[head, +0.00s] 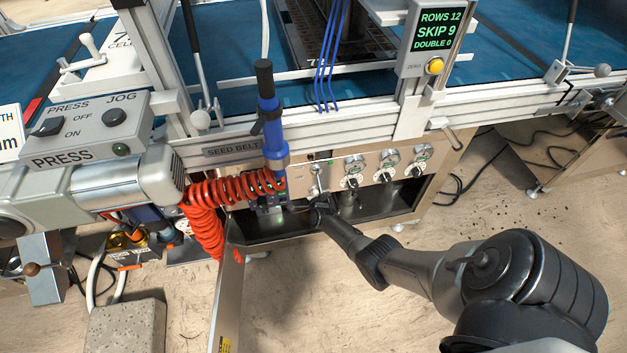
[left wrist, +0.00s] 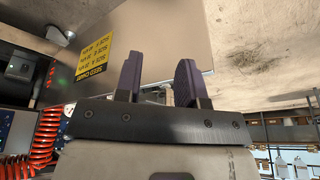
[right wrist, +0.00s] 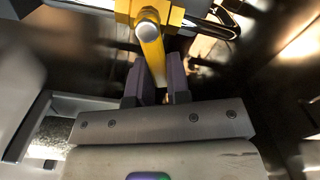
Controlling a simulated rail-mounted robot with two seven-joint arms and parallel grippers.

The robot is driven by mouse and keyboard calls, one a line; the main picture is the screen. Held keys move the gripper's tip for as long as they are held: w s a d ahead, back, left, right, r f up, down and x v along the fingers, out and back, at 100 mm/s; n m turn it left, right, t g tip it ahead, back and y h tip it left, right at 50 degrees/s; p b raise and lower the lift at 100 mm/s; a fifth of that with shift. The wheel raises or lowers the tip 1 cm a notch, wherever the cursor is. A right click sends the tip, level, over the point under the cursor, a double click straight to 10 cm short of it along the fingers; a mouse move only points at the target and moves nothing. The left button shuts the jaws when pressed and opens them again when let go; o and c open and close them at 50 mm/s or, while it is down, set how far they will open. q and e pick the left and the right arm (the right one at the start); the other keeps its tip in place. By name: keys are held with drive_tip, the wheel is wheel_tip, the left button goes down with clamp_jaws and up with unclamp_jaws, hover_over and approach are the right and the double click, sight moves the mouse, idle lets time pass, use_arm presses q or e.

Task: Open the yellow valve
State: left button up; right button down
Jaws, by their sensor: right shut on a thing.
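The yellow valve (right wrist: 150,42) shows in the right wrist view as a yellow handle with a pale round end, running from a yellow body at the top. My right gripper (right wrist: 153,82) is shut on this handle, one finger on each side. In the head view my right gripper (head: 312,207) reaches in from the right into the open cabinet under the seed belt; I cannot make out the valve there. My left gripper (left wrist: 157,78) is open and empty in the left wrist view, with a cabinet door behind it.
The open cabinet door (head: 228,305) stands out toward the front, with a yellow label (left wrist: 93,60). A red coiled hose (head: 203,225) hangs left of the opening. Several knobs (head: 352,181) line the panel. A blue upright tool (head: 270,125) stands above the hose.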

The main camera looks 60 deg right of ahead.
drive_tip(key=w+a+r+n, duration=0.1)
drive_tip(key=n, duration=0.3)
drive_tip(key=w+n+p, duration=0.1)
drive_tip(key=n, duration=0.3)
drive_tip(key=w+a+r+n+p, duration=0.1)
drive_tip(key=n, duration=0.4)
drive_tip(key=shift+a+r, duration=0.35)
idle(0.4)
drive_tip(key=c, duration=1.4)
unclamp_jaws()
drive_tip(key=o, duration=0.3)
drive_tip(key=shift+a, duration=0.1)
